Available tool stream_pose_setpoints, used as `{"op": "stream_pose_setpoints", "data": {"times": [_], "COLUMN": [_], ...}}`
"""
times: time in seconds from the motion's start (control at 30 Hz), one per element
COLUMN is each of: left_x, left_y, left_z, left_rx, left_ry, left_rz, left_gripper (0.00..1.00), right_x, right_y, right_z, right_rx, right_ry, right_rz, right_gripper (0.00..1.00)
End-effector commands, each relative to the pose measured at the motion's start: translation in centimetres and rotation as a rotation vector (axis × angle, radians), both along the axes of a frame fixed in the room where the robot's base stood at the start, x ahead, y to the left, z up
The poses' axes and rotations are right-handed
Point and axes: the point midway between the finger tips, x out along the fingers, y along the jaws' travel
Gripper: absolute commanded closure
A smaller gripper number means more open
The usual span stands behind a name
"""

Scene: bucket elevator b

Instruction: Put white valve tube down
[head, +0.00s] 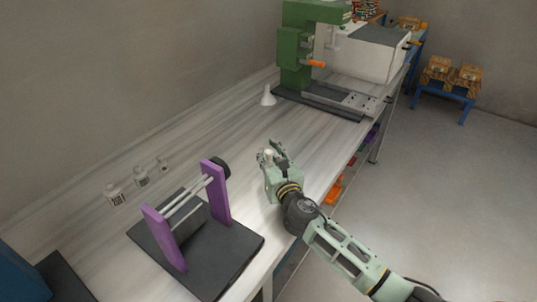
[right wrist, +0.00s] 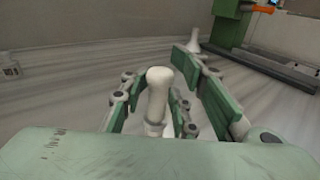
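The white valve tube (right wrist: 158,95) has a rounded top and stands about upright between the fingers of my right gripper (right wrist: 165,100) in the right wrist view. The fingers look spread, with narrow gaps beside the tube; its lower end is hidden behind the palm. In the head view my right gripper (head: 272,153) is low over the front part of the light wood-grain bench (head: 235,127), with a bit of white between its fingers. My left gripper is not in view.
A purple-sided stand (head: 216,193) on a dark plate is left of my right gripper. A white cone-shaped piece (head: 267,97) stands behind, near a green machine (head: 294,48). Small clear jars (head: 115,196) are along the wall. The bench between cone and gripper is clear.

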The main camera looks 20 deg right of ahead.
Motion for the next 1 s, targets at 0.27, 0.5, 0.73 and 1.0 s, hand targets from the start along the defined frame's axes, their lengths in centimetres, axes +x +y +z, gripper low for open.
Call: {"op": "stream_pose_setpoints", "data": {"times": [0.27,0.5,0.73,1.0], "left_x": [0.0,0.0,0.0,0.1], "left_y": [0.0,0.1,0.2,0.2], "left_z": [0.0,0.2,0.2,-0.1], "left_rx": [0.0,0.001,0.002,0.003], "left_ry": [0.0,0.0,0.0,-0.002], "left_rz": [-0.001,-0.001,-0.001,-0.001], "left_gripper": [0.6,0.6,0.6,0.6], "right_x": [0.0,-0.8,-5.0,-10.1], "right_y": [0.0,-0.1,-0.1,-0.2], "right_z": [0.0,0.1,0.1,0.3], "right_rx": [0.0,0.0,-0.001,0.0], "right_ry": [0.0,0.001,0.002,0.002], "right_rz": [0.0,0.0,0.002,0.001], "right_gripper": [0.66,0.66,0.66,0.66]}}
